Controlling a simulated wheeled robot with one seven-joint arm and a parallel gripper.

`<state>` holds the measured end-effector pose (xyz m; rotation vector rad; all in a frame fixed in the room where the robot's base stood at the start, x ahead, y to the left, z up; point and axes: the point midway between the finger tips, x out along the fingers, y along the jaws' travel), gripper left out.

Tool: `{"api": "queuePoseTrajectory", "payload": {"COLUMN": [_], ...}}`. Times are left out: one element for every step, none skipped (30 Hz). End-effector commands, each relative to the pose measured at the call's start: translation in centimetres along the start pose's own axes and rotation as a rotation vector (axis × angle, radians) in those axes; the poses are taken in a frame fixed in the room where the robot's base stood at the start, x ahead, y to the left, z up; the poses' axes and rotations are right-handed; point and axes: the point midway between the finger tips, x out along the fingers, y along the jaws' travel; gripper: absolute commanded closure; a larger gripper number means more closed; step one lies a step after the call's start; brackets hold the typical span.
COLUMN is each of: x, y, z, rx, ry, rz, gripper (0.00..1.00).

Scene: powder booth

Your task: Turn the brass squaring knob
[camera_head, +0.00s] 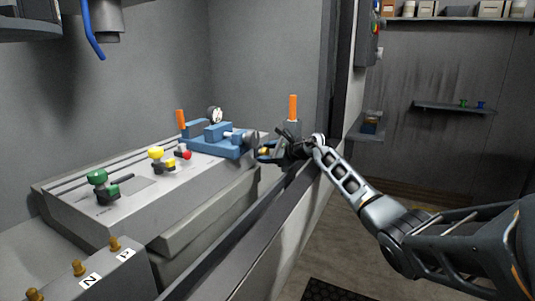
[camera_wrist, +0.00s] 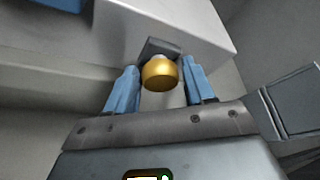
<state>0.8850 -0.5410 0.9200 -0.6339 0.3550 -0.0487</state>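The brass squaring knob (camera_wrist: 160,74) is a round gold-coloured knob on a short stem at the corner of a pale grey block, in the middle of the wrist view. My gripper (camera_wrist: 160,85) has its two blue fingers on either side of the knob. A narrow gap seems to show at each side, so the fingers look open around it. In the head view my gripper (camera_head: 267,152) reaches past the booth edge to the right end of the machine bed, with a small brass spot (camera_head: 264,151) between the fingers. The gripper body hides part of that area.
A grey bed (camera_head: 150,190) carries a blue vise (camera_head: 217,138), a green knob (camera_head: 98,178) and yellow and red knobs. An orange-handled part (camera_head: 293,107) stands just behind my gripper. A dark booth rail (camera_head: 235,245) runs below my arm. Shelves (camera_head: 455,108) are at the right.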

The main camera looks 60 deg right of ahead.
Motion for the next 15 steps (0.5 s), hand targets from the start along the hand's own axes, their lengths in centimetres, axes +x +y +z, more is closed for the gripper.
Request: {"api": "queuePoseTrajectory", "payload": {"x": [-0.01,-0.01,-0.01,-0.01,-0.01,-0.01,-0.01,-0.01,-0.01,-0.01,-0.01,-0.01,-0.01,-0.01,-0.01], "y": [0.01,0.01,0.01,0.01,0.02,0.02,0.02,0.02,0.02,0.02,0.03,0.03,0.03,0.03,0.02], "z": [-0.01,0.00,0.00,0.00,0.00,0.00,0.00,-0.01,0.00,-0.01,0.00,0.00,-0.01,0.00,0.00], "rx": [0.000,0.000,0.000,0.000,0.000,0.000,0.000,0.000,0.000,0.000,0.000,0.000,0.000,0.001,0.001], "ry": [0.000,0.000,0.000,0.000,0.000,0.000,0.000,0.000,0.000,0.000,0.000,0.000,0.000,0.000,0.000], "rz": [0.000,0.000,0.000,0.000,0.000,0.000,0.000,0.000,0.000,0.000,0.001,0.001,0.001,0.001,0.001], "gripper": [0.52,0.55,0.59,0.61,0.64,0.68,0.71,0.74,0.78,0.81,0.83,0.87,0.89,0.89,0.89]}}
